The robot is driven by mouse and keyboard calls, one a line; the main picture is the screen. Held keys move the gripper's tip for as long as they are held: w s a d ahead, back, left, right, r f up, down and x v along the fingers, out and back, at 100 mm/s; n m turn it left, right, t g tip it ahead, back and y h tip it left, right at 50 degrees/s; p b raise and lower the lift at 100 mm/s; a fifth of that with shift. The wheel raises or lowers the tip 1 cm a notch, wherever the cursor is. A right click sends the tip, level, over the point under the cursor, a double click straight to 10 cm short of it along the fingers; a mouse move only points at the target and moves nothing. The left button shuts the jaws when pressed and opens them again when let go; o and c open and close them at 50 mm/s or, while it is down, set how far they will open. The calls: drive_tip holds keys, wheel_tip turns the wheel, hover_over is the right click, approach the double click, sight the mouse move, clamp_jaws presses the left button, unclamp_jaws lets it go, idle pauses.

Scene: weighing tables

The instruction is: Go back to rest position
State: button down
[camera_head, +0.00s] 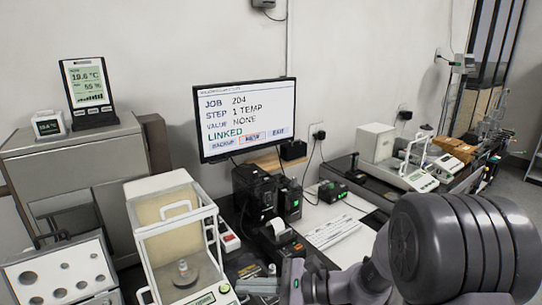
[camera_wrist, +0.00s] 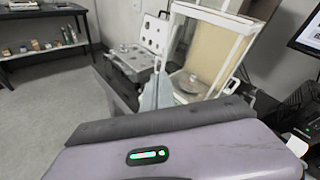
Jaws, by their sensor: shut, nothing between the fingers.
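My gripper (camera_head: 258,286) is low in the middle of the head view, at the end of my dark arm, with its fingers pointing left. In the wrist view my gripper (camera_wrist: 156,92) shows as narrow grey fingers, shut and empty. It is just right of the glass-sided balance (camera_head: 140,228), near its front corner. The balance also shows in the wrist view (camera_wrist: 232,22), beyond my fingertips. A small metal weight (camera_head: 183,268) stands on the pan inside it. I cannot tell how much clearance the fingers have.
A weight box (camera_head: 88,258) with round holes stands left of the balance. The monitor (camera_head: 246,119) reads "1 TEMP", "VALUE NONE", "LINKED". Black devices (camera_head: 255,190) and a keyboard (camera_head: 332,232) are behind my gripper. A second balance (camera_head: 375,145) is farther right. Open floor (camera_wrist: 45,110) shows at left.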

drive_tip(key=s+d+r+n+g+h, duration=0.1)
drive_tip(key=s+d+r+n+h, duration=0.2)
drive_tip(key=s, duration=0.4)
drive_tip(key=s+d+r+n+g+h, duration=0.1)
drive_tip(key=s+n+h, duration=0.35)
drive_tip(key=s, duration=0.35)
drive_tip(key=s+d+r+n+t+h+b, duration=0.1)
drive_tip(key=s+d+n+t+h, duration=0.3)
drive_tip(key=d, duration=0.7)
drive_tip(key=shift+s+r+t+h, duration=0.3)
drive_tip(key=shift+s+r+h, duration=0.25)
drive_tip(key=shift+s+h, duration=0.2)
